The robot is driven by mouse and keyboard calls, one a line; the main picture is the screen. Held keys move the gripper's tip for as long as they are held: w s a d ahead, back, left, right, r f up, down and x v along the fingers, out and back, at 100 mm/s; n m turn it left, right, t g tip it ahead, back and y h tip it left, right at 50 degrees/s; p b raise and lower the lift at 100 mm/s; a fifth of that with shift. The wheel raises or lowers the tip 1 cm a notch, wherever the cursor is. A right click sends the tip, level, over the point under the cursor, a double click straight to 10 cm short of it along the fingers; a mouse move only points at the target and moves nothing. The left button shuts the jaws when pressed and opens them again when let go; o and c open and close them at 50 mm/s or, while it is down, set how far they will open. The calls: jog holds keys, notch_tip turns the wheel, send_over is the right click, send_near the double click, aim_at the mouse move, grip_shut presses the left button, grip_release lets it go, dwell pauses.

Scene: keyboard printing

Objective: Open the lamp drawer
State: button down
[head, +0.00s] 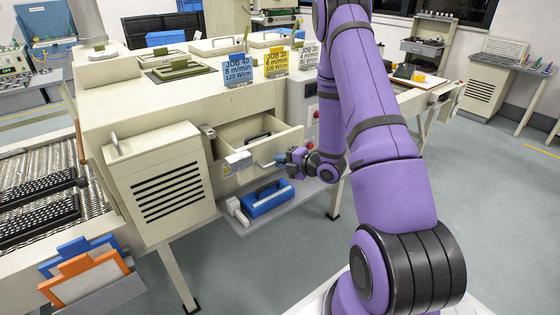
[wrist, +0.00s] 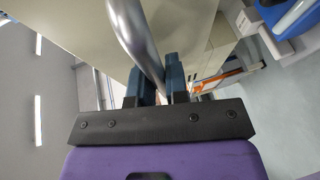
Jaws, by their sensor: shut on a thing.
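The lamp drawer (head: 284,144) is a cream drawer in the front of the big cream machine. It stands pulled out, and a dark-handled item (head: 258,137) shows inside it. Its curved metal handle (head: 264,164) is on the drawer front. My gripper (head: 280,159) is at this handle, at the drawer's front right. In the wrist view, the handle (wrist: 132,32) runs down between the blue fingers of my gripper (wrist: 160,75), which is shut on it. The fingertips are small in the head view.
A blue case (head: 267,197) sits on a grey shelf (head: 290,207) below the drawer. A vented cream box (head: 160,185) stands left of the drawer. Job signs (head: 238,69) stand on the machine top. Floor (head: 240,275) in front is clear.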

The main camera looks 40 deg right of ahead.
jog(key=c, duration=1.1)
grip_release()
jog(key=shift+c, duration=0.2)
jog(key=v, duration=1.1)
jog(key=shift+w, duration=0.15)
